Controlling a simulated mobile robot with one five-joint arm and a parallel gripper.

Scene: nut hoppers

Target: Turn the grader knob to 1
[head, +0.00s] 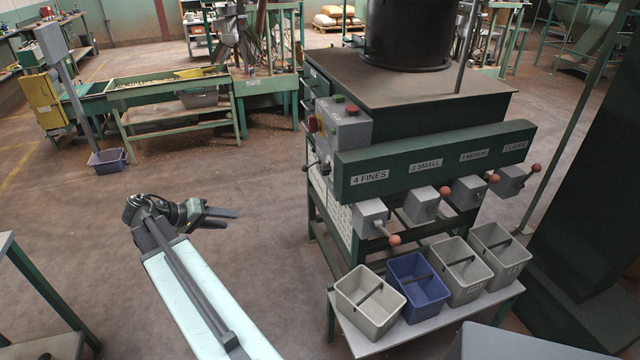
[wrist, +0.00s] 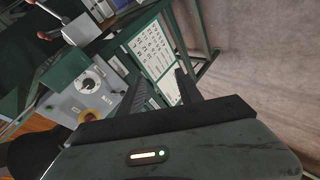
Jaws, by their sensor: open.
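The grader knob (wrist: 87,84) is a small dark knob on a round white dial, on the face of a grey control box (wrist: 75,100), in the wrist view at left. The dial's numbers are too small to read, so I cannot tell its setting. In the head view the control box (head: 345,128) is on the left end of the green grader, and the dial face is turned away. My gripper (head: 237,213) is open and empty, to the left of the box and apart from it. Its fingers (wrist: 160,88) show in the wrist view, right of the knob.
Levers with orange balls (head: 394,240) jut from the grader's front. Grey bins (head: 371,300) and a blue bin (head: 418,287) stand on a low shelf. Floor around my gripper is clear.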

